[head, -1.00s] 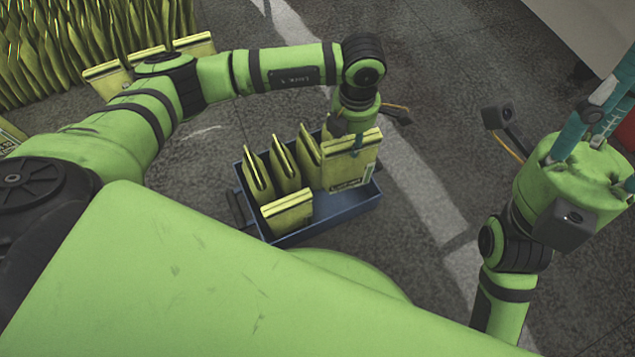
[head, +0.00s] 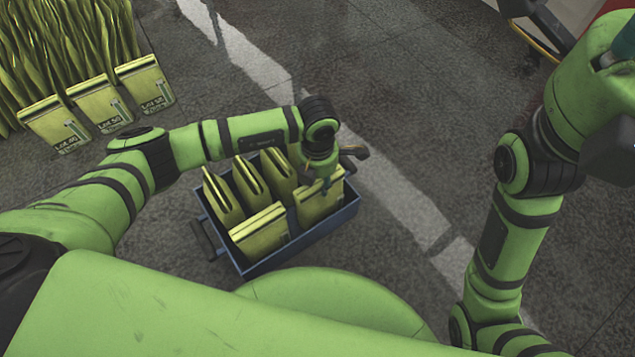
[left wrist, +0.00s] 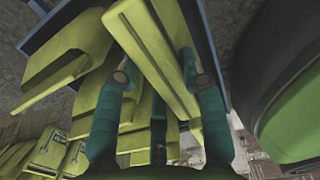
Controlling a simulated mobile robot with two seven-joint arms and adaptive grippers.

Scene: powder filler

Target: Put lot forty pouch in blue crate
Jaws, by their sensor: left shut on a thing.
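The blue crate (head: 300,247) stands on the floor in front of me, holding several yellow-green pouches. Some stand on edge in a row, such as the one at its left (head: 222,197), and another (head: 258,232) stands at the near side. My left gripper (head: 327,178) is over the crate's right end, shut on a yellow-green pouch (head: 319,206). In the left wrist view this pouch (left wrist: 152,58) is between the two teal fingers, within the crate's outline. I cannot read its lot label. My right gripper (head: 625,45) shows only partly at the right edge.
Three pouches, one marked Lot 50 (head: 110,112), stand at the upper left before a dense row of yellow-green pouches (head: 60,45). Grey floor with a pale stripe (head: 385,190) lies clear right of the crate.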

